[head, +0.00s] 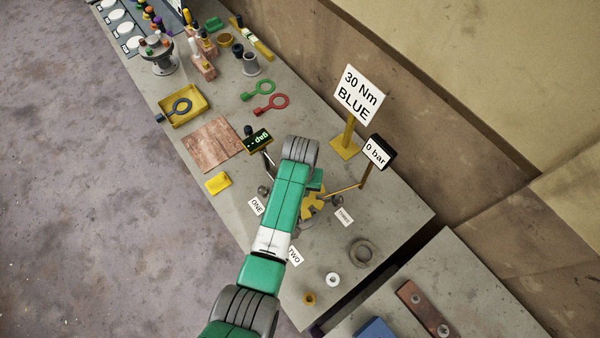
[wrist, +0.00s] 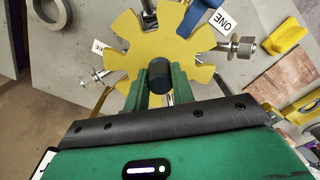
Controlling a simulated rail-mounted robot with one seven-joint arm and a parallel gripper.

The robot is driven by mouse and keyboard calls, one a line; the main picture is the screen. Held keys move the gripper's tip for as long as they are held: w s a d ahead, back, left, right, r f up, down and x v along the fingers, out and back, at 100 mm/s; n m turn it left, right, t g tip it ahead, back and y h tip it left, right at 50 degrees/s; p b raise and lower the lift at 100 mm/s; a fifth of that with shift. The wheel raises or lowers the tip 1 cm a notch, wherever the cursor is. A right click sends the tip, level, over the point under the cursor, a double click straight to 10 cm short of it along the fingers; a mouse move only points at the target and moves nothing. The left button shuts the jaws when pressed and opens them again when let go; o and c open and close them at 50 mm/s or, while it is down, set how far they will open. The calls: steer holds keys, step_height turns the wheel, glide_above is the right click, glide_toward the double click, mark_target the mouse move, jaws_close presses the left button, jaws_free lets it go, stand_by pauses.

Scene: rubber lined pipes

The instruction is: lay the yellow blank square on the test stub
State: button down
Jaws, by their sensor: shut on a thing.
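The yellow blank (wrist: 128,50) is a flat, round plate with notches around its rim. A dark knob (wrist: 159,78) stands at its middle. My gripper (wrist: 159,74) is shut on that knob, one green finger on each side. In the head view the blank (head: 313,206) shows partly from under my arm, among the labels ONE (head: 256,206), TWO (head: 295,255) and THREE (head: 344,216). The test stub is mostly hidden beneath the blank. A metal bolt (wrist: 245,46) lies outward beside a right-hand notch. I cannot tell whether the blank touches the stub or hangs just above it.
A gauge reading 0 bar (head: 378,151) and a gap display (head: 257,141) stand close to the stub. A sign (head: 358,94) stands behind. A grey ring (head: 362,252) and two small round parts lie at the front. A yellow tray (head: 183,109) lies farther left.

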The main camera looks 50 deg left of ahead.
stand_by(0.8)
steer(key=c, duration=1.1)
jaws_free()
steer(key=shift+f, duration=0.1)
step_height(320, 180, up, 5)
steer(key=p, duration=0.5)
steer(key=shift+r, duration=1)
